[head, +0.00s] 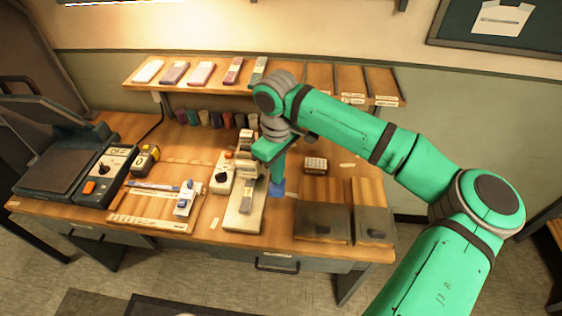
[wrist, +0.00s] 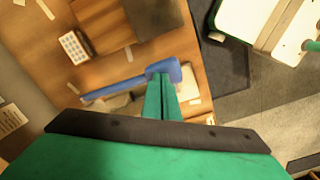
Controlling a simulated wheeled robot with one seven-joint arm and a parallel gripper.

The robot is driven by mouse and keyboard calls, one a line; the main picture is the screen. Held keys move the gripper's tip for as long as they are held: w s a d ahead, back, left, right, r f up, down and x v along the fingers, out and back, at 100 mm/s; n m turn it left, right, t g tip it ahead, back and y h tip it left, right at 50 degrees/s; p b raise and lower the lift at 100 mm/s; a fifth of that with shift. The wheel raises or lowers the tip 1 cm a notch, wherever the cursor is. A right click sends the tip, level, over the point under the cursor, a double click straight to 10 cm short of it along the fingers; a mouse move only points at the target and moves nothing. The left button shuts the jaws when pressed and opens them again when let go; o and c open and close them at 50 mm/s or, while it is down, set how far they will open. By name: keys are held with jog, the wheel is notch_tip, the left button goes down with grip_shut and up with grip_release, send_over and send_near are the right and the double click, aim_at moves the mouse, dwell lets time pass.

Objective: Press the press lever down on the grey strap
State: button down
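The press (head: 244,208) has a pale, long base and stands at the front middle of the bench. A blue lever with a broad end pad (head: 277,188) shows at its right; in the wrist view the blue lever (wrist: 118,89) runs left from the pad. My gripper (head: 278,178) points down over the pad, and its green fingers (wrist: 162,82) look close together. The fingertips overlap the pad in the wrist view; I cannot tell whether they touch it. The grey strap cannot be made out clearly.
A white device with a red knob (head: 224,172) stands close left of the press. A dark lidded machine (head: 75,170) is at the far left. Dark-fronted wooden boxes (head: 322,224) stand to the right. A raised shelf (head: 310,90) runs along the back.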

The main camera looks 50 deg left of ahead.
aim_at(276, 186)
jog(key=shift+w+f, duration=0.1)
jog(key=shift+f, duration=1.6)
jog(key=shift+w+d+f, duration=0.1)
jog(key=shift+d+f, duration=0.05)
jog(key=shift+f, duration=0.35)
jog(key=shift+s+a+f, duration=0.15)
jog(key=shift+s+f, duration=0.05)
jog(key=shift+f, duration=0.2)
jog(key=shift+s+a+f, duration=0.15)
jog(key=shift+f, duration=0.2)
jog(key=shift+d, duration=0.1)
jog(key=shift+w, duration=0.1)
jog(key=shift+r, duration=0.2)
notch_tip(276, 186, up, 2)
jog(key=shift+d, duration=0.1)
notch_tip(276, 186, up, 13)
jog(key=shift+w+f, duration=0.15)
